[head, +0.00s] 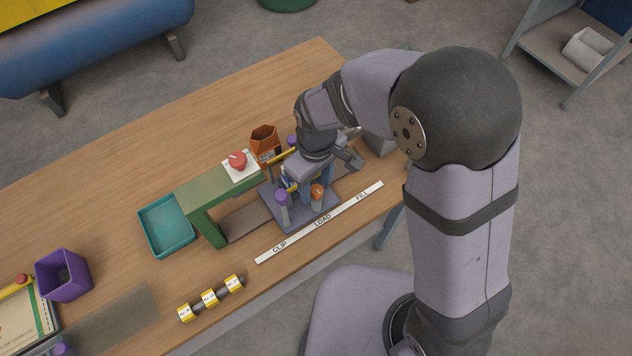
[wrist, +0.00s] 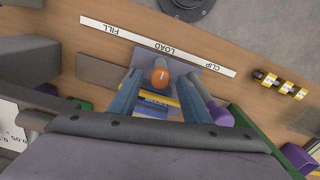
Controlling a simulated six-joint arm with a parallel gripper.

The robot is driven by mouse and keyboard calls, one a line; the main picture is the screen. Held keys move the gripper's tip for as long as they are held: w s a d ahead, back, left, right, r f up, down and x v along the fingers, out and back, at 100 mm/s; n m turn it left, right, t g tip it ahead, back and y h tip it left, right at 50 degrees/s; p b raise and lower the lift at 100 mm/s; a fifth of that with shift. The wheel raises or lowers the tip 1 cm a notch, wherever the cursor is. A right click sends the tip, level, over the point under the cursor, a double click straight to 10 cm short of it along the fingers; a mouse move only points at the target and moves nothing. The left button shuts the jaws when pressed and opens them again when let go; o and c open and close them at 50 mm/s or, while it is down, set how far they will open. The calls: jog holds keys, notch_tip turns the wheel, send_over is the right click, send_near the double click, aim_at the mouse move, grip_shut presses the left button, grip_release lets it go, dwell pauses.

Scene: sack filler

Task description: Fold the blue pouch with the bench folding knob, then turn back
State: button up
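My gripper (head: 311,187) reaches down over the grey-purple bench fixture (head: 270,207); in the wrist view its two blue-grey fingers (wrist: 160,78) stand apart. The orange knob (wrist: 160,70) shows between the fingertips, with visible gaps on both sides, and also in the head view (head: 317,190). A blue piece with yellow and white bands (wrist: 152,108), seemingly the blue pouch, lies between the fingers behind the knob. Most of it is hidden by my gripper, so its fold cannot be told. A purple-topped post (head: 281,197) stands at the fixture's left.
A green bridge-like frame (head: 208,190) with a red button (head: 238,160) stands left of the fixture. An orange pouch or box (head: 264,142) is behind it. A teal tray (head: 168,226), yellow-white clips (head: 209,298) and purple bin (head: 63,275) lie left. A labelled strip (head: 320,223) runs in front.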

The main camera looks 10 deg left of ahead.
aim_at(316, 188)
jog(key=shift+r, duration=0.1)
jog(key=shift+r+b, duration=1)
jog(key=shift+r, duration=2.6)
